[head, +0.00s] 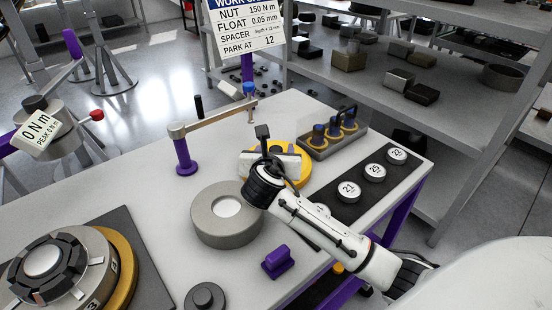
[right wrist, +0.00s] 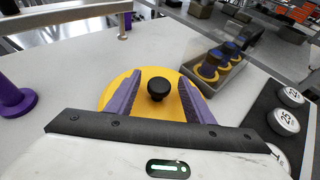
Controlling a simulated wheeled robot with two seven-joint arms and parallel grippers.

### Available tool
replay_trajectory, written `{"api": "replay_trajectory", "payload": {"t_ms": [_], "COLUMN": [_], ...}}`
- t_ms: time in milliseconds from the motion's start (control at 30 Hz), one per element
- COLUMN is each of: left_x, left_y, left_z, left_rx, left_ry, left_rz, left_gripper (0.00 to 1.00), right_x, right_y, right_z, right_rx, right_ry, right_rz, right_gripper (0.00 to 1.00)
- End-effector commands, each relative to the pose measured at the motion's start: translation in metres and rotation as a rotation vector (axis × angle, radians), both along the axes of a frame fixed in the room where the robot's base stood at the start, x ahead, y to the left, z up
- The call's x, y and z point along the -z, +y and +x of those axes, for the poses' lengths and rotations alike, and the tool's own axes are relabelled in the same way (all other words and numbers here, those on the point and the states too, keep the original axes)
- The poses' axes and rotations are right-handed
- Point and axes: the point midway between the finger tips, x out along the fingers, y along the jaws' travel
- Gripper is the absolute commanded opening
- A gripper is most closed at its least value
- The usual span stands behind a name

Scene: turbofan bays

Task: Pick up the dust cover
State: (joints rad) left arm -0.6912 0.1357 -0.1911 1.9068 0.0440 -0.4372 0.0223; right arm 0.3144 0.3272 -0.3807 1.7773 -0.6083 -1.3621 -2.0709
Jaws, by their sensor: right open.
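The dust cover looks to be the yellow disc (head: 303,176) with a black knob on top, lying on the grey bench. In the head view my right gripper (head: 272,160) is over it and hides much of it, including the knob. In the right wrist view the yellow disc (right wrist: 145,115) and its black knob (right wrist: 158,88) show clearly. The two purple fingers of my right gripper (right wrist: 160,84) are open, one on each side of the knob, with gaps between. My left gripper is not in view.
A grey ring (head: 227,216) stands beside the disc. A purple post with an arm (head: 184,152) stands behind left. A purple block (head: 277,262) is in front.

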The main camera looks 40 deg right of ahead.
Motion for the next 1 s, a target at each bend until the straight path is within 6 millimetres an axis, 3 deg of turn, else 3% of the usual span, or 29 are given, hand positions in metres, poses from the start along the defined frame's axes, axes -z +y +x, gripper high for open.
{"api": "replay_trajectory", "payload": {"t_ms": [300, 600, 1000], "left_x": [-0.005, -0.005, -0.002], "left_y": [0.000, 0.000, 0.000], "left_z": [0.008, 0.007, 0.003], "left_rx": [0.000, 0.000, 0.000], "left_ry": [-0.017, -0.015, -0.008], "left_rz": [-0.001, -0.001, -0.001], "left_gripper": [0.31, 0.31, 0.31], "right_x": [0.002, 0.002, -0.010], "right_y": [-0.004, -0.004, -0.004], "right_z": [0.005, 0.005, 0.005], "right_rx": [-0.001, 0.000, 0.000], "right_ry": [0.000, -0.001, -0.003], "right_rz": [0.000, -0.001, -0.001], "right_gripper": [0.48, 0.00, 0.00]}}
